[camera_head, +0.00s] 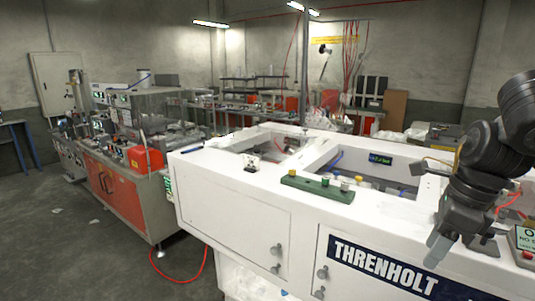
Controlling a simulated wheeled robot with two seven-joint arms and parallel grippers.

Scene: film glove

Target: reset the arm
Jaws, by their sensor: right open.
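My right arm comes in from the right edge, raised and bent in front of the white machine. My right gripper (436,252) hangs from it, pointing down, in front of the machine's THRENHOLT label side. It is open, and I see nothing held in it. My left gripper and left arm are not in view.
The white machine (225,205) fills the centre and right, with open wells in its top and a green button strip (318,188) on its edge. An orange and grey machine (122,195) stands at the left.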

